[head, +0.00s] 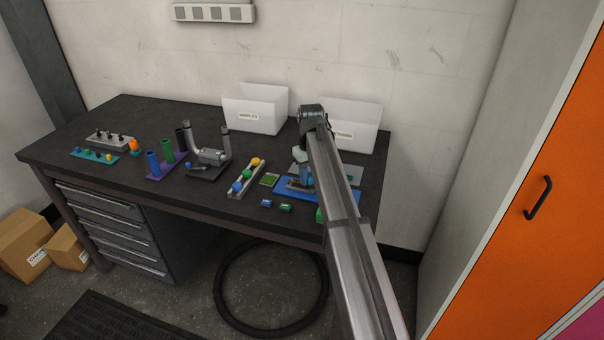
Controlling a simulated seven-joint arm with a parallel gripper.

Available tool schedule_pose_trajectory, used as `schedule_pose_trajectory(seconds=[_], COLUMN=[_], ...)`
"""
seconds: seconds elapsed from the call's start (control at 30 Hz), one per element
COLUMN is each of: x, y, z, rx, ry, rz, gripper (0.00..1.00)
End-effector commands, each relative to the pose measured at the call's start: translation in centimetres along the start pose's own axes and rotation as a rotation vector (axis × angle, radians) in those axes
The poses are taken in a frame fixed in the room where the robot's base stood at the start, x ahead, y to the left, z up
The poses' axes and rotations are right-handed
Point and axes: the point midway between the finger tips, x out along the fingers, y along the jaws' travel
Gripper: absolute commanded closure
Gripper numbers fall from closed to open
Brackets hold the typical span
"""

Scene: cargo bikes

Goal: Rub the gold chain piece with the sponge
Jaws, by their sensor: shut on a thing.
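My gripper (304,166) is low over the blue mat (345,196) at the right part of the bench. It is shut on a small blue block, which looks like the sponge (306,174). A small brownish piece, likely the gold chain piece (296,185), lies on the mat just below and left of the sponge. Whether the sponge touches it I cannot tell at this size. My arm hides part of the mat.
Two white bins, the left bin (255,108) and the right bin (355,125), stand at the back. Small blocks (285,208) lie in front.

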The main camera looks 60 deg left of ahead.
Motion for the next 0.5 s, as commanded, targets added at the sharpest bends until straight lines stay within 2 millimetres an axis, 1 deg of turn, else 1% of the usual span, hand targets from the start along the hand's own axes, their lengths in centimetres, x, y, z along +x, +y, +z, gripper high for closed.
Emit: schedule_pose_trajectory(seconds=[0.1,0.2,0.5], x=[0.0,0.0,0.0], y=[0.8,0.0,-2.0], z=[0.9,-0.1,-2.1], rx=[0.002,-0.001,-0.001], ry=[-0.001,-0.001,-0.001], rz=[0.001,0.000,0.000], gripper=[0.93,0.93,0.93])
